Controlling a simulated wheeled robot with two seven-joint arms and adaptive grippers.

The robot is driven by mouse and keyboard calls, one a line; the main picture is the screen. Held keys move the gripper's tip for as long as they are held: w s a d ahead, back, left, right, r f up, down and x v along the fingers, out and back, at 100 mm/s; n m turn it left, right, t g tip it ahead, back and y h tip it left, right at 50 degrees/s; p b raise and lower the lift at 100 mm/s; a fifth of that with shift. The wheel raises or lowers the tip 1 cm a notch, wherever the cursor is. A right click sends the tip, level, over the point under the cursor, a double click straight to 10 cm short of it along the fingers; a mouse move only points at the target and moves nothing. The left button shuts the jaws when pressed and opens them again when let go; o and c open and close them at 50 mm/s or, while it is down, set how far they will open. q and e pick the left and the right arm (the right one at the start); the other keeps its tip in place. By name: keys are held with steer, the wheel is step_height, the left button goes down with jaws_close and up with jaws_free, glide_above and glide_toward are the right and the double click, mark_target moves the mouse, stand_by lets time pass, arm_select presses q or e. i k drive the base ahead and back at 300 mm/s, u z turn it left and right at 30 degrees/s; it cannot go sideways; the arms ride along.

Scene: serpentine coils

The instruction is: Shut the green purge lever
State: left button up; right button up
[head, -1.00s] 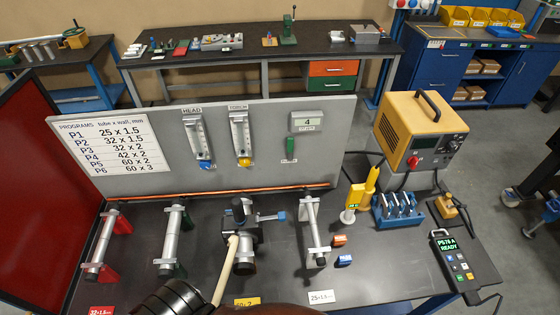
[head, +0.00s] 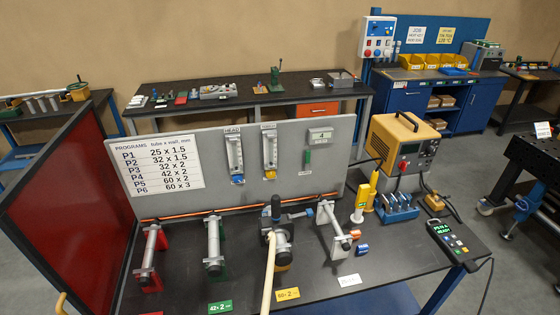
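The green purge lever (head: 308,157) is a small upright green handle on the grey back panel (head: 340,170). It sits below a small display box (head: 320,136) that reads 4. The lever looks vertical, and nothing touches it. Neither of my grippers is in view.
Two flow meters stand left of the lever, with a blue knob (head: 237,180) and a yellow knob (head: 270,174). On the dark bench below are tube stands (head: 214,245), a weld head (head: 277,242) with a pale hose, a yellow tool (head: 363,200) and an orange power unit (head: 400,140).

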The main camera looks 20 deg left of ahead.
mark_target(307, 156)
steer(key=u, duration=0.8)
steer(key=i, duration=0.35)
